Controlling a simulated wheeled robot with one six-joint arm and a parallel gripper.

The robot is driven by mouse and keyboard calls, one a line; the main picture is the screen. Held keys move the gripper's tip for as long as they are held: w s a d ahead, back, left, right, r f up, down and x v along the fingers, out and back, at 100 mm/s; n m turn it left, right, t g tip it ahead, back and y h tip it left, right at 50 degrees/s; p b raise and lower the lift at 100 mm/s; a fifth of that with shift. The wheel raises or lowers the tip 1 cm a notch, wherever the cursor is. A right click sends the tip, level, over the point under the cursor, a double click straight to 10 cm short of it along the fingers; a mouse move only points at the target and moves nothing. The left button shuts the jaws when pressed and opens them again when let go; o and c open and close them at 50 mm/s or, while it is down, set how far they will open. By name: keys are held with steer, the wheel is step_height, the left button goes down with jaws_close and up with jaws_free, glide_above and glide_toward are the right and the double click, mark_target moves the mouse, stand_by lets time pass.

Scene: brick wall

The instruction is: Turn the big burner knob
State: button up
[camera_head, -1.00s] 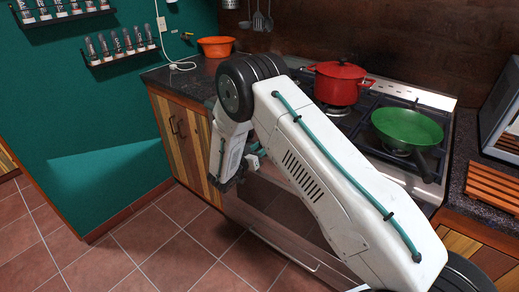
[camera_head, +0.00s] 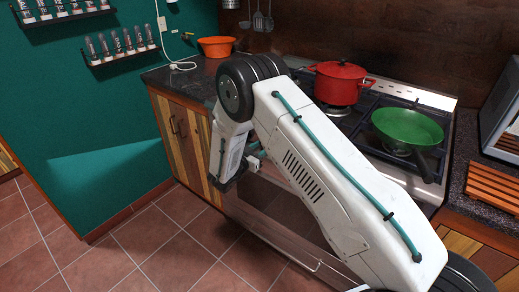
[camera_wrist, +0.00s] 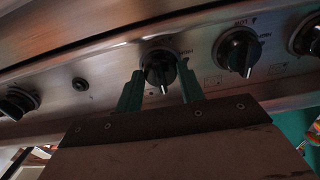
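The stove's front panel (camera_wrist: 105,60) carries a row of black knobs in the wrist view. One black knob (camera_wrist: 160,68) is in the middle, its pointer facing down. My gripper (camera_wrist: 160,76) has its two teal fingers on either side of this knob, apart from each other. The fingers look open around it; firm contact cannot be made out. Other knobs sit to the right (camera_wrist: 237,52) and to the left (camera_wrist: 18,102). Panel markings are too small to tell which burner each serves. In the head view my arm hides the knobs.
A red pot (camera_head: 338,84) and a green pan (camera_head: 407,128) stand on the stove top. An orange bowl (camera_head: 216,46) is on the left counter. A wooden rack (camera_head: 493,186) lies on the right counter. The tiled floor (camera_head: 130,245) at left is clear.

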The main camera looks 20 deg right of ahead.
steer(key=o, duration=0.4)
steer(key=v, duration=0.7)
steer(key=shift+s+a, duration=0.25)
steer(key=shift+s, duration=0.1)
